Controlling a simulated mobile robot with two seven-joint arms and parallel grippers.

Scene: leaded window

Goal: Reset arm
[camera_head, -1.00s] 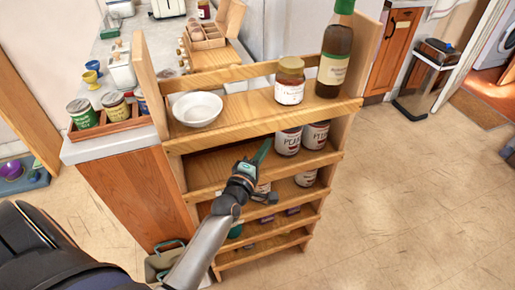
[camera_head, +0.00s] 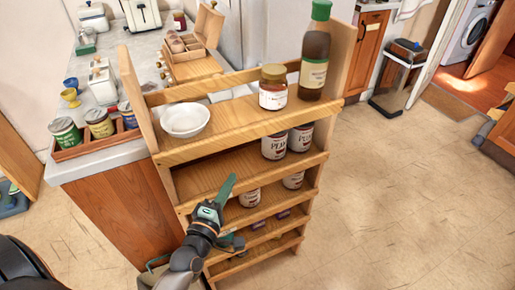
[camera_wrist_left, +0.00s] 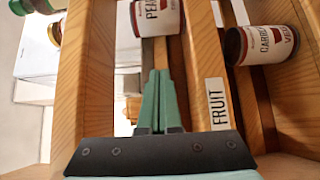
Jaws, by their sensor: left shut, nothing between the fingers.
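My left gripper (camera_head: 226,190) is in front of the wooden shelf rack (camera_head: 240,123), at about the height of its middle boards. Its green fingers point up and are together, with nothing between them. In the left wrist view the shut fingers (camera_wrist_left: 156,100) point toward the rack, beside a "FRUIT" label (camera_wrist_left: 217,103). A can starting "PEA" (camera_wrist_left: 157,15) is beyond the tips, and a can reading "CARRO" (camera_wrist_left: 262,43) is to the right. I cannot tell whether the fingers touch the rack. My right gripper is not in view.
The rack's top holds a white bowl (camera_head: 185,119), a jar (camera_head: 273,87) and a green-capped bottle (camera_head: 314,52). Cans (camera_head: 274,145) stand on a lower board. A counter (camera_head: 100,155) with a tray of cans is at the left.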

